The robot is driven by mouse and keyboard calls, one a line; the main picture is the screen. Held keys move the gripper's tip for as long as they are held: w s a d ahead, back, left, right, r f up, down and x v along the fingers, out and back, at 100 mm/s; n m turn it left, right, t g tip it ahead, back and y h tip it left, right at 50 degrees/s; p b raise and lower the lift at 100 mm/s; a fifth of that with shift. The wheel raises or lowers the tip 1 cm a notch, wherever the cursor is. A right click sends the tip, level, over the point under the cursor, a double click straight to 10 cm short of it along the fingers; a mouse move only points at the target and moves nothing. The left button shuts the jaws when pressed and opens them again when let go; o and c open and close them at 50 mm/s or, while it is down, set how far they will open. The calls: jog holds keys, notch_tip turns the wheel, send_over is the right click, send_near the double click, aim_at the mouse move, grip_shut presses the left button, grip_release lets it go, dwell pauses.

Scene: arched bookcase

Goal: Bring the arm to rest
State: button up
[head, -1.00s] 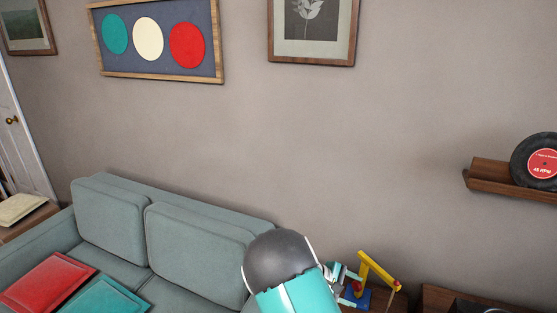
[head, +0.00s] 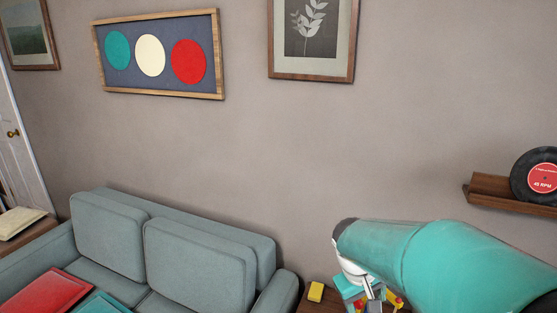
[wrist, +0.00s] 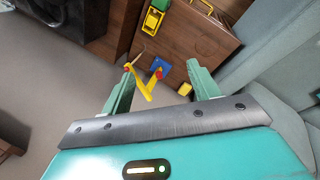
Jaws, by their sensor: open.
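My gripper (wrist: 161,82) is open, its two green fingers spread apart in the wrist view. In the head view my gripper (head: 369,290) is low, over the side table right of the sofa, and partly hidden by my teal arm. A yellow toy with red joints (wrist: 146,84) and a blue base (wrist: 160,66) shows between and beyond the fingers. I cannot tell whether a finger touches it. In the head view only bits of it show behind the gripper.
The grey-green sofa (head: 195,265) stands left. A wall shelf (head: 500,193) with a record is at right. The wall between is clear.

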jog(key=s+a+r+m+t+y, duration=0.1)
jog(key=s+a+r+t, duration=0.1)
jog(key=s+r, duration=0.3)
jog(key=s+a+r+m+t+y, duration=0.2)
jog(key=s+r, duration=0.3)
jog(key=s, duration=0.5)
jog(key=shift+s+r+t, duration=0.15)
jog(key=shift+r+t, duration=0.05)
jog(key=shift+t, duration=0.1)
